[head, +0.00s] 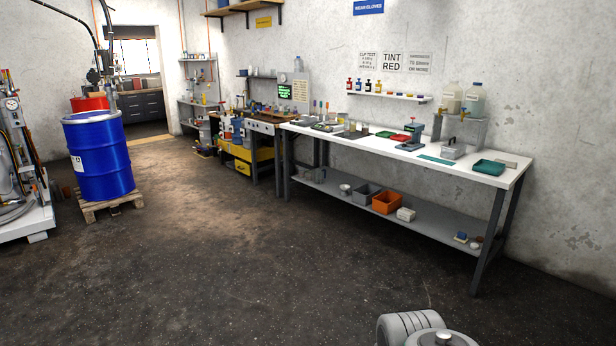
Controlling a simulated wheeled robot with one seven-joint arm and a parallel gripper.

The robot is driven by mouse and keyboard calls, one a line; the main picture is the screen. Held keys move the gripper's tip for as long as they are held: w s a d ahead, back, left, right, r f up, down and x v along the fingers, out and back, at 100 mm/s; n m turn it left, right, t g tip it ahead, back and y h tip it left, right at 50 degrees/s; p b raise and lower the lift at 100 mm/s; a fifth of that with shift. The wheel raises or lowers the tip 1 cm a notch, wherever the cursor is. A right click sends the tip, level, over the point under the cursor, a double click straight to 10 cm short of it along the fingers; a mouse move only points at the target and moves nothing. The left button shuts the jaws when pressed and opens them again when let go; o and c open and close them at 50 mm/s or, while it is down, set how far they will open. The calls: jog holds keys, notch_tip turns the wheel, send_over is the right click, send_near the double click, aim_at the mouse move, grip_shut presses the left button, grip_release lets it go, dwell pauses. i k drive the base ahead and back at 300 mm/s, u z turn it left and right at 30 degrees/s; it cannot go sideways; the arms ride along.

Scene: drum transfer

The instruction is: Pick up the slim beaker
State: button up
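I cannot single out a slim beaker; the bench items are far off and too small to tell apart. Small upright vessels and tools (321,108) stand at the back left of the long white workbench (470,163). More small items stand on the farther workbench (265,127). My gripper is not in view; only a grey-white rounded part of my own body shows at the bottom right, well apart from both benches.
A blue drum (100,160) stands on a wooden pallet (112,205) at the left, with a hose machine (18,160) beside it. An orange bin (387,203) sits on the white bench's lower shelf (440,230). The dark floor (230,260) before the benches is clear.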

aim_at(346, 124)
jog(key=z, duration=0.2)
jog(key=i, duration=3.05)
jog(key=u, duration=0.25)
jog(key=i, duration=3.15)
jog(key=u, duration=0.3)
jog(key=i, duration=0.65)
jog(key=u, duration=0.15)
